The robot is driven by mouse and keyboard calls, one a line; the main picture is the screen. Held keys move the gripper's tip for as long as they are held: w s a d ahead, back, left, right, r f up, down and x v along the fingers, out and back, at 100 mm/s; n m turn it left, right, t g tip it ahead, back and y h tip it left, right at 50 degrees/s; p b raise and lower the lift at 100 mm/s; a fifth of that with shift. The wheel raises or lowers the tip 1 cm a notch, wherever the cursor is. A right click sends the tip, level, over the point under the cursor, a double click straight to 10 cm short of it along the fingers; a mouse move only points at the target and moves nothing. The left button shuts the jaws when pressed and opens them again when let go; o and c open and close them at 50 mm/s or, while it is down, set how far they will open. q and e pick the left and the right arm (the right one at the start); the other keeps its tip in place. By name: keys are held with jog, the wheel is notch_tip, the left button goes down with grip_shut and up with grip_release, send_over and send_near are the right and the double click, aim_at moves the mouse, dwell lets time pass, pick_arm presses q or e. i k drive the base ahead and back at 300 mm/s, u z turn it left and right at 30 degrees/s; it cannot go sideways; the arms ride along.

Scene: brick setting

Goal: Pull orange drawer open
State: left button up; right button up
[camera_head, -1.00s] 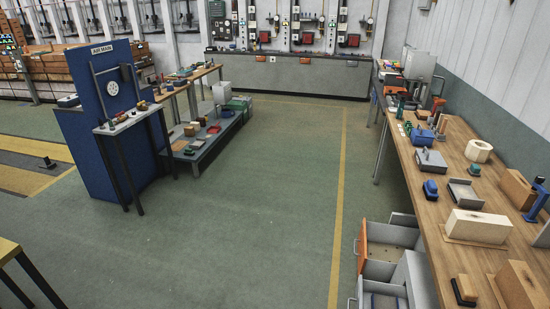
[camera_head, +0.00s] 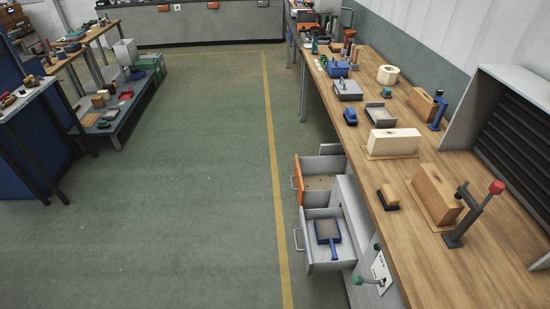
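The orange drawer (camera_head: 297,180) has an orange front with a metal handle (camera_head: 293,183) and stands pulled out from under the wooden workbench (camera_head: 345,170). Its inside shows and looks mostly empty. A grey drawer (camera_head: 306,246) in front of it is also out and holds a blue-handled tool with a dark square plate (camera_head: 328,232). A further grey drawer edge (camera_head: 331,149) shows behind the orange one. Neither of my grippers shows in the head view.
Wooden and pale blocks (camera_head: 393,142), a blue box (camera_head: 338,69) and a red-knobbed clamp (camera_head: 475,213) stand on the bench. Green floor (camera_head: 200,190) left of the drawers is clear, with a yellow line (camera_head: 274,170).

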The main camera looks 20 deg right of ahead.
aim_at(315, 178)
jog(key=u, duration=0.35)
jog(key=i, duration=2.3)
jog(key=z, duration=1)
jog(key=i, duration=0.3)
